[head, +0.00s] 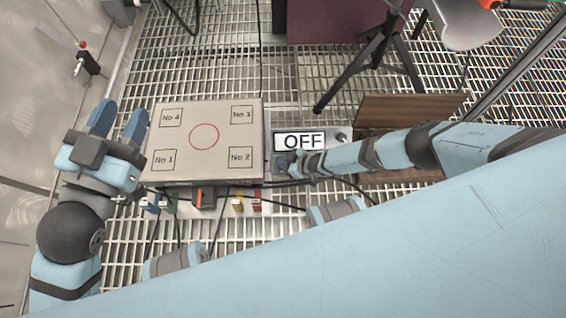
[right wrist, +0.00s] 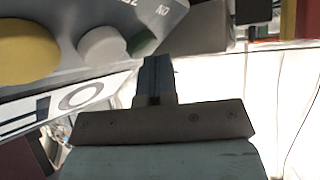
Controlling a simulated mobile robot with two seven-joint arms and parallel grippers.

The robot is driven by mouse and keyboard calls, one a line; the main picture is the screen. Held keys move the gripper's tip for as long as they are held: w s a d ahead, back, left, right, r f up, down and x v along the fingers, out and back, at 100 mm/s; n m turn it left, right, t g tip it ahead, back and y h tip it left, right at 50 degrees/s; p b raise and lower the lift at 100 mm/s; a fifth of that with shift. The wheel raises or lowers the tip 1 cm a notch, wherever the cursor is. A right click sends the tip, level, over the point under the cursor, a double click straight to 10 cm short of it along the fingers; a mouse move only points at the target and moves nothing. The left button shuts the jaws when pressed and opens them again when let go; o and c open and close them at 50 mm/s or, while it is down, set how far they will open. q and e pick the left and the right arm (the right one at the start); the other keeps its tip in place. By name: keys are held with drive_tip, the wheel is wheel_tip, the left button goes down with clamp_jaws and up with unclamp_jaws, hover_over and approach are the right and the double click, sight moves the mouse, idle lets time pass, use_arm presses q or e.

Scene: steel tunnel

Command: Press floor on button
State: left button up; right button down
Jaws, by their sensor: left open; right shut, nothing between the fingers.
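A control box (head: 316,132) with a white OFF sign (head: 303,142) sits on the floor grating, right of the centre. A dark knob (head: 341,137) is at its right end. My right gripper (head: 283,162) is shut and empty at the box's lower left, below the sign. In the right wrist view, its closed fingers (right wrist: 156,78) are close to a grey panel with a large yellow round part (right wrist: 28,50), a pale round button (right wrist: 102,43) and a green part (right wrist: 143,42). I cannot tell whether they touch. My left gripper (head: 120,115) is open and empty at the left.
A brown panel (head: 410,110) lies right of the box, under my right arm. A black tripod (head: 377,50) stands behind. Cables run along the grating.

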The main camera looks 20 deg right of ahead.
drive_tip(key=shift+w+f, duration=0.1)
drive_tip(key=shift+f, duration=0.05)
use_arm(q)
drive_tip(key=shift+r, duration=0.15)
use_arm(e)
drive_tip(key=shift+s+r+p, duration=0.25)
drive_tip(key=shift+r+p, duration=0.15)
use_arm(q)
drive_tip(key=shift+r, duration=0.25)
drive_tip(key=shift+f, duration=0.1)
drive_tip(key=s+n+p, duration=0.1)
drive_tip(key=p, duration=0.1)
drive_tip(key=s+d+n+g+p, duration=0.1)
drive_tip(key=n+p, duration=0.1)
drive_tip(key=s+d+f+n+g+y+p, duration=0.1)
drive_tip(key=p, duration=0.1)
drive_tip(key=shift+n, duration=0.3)
use_arm(e)
drive_tip(key=s+r, duration=0.2)
drive_tip(key=r, duration=0.1)
drive_tip(key=s+a+r, duration=0.1)
drive_tip(key=shift+s+r, duration=0.15)
drive_tip(key=shift+r, duration=0.25)
use_arm(q)
drive_tip(key=shift+a+r, duration=0.1)
drive_tip(key=shift+r, duration=0.15)
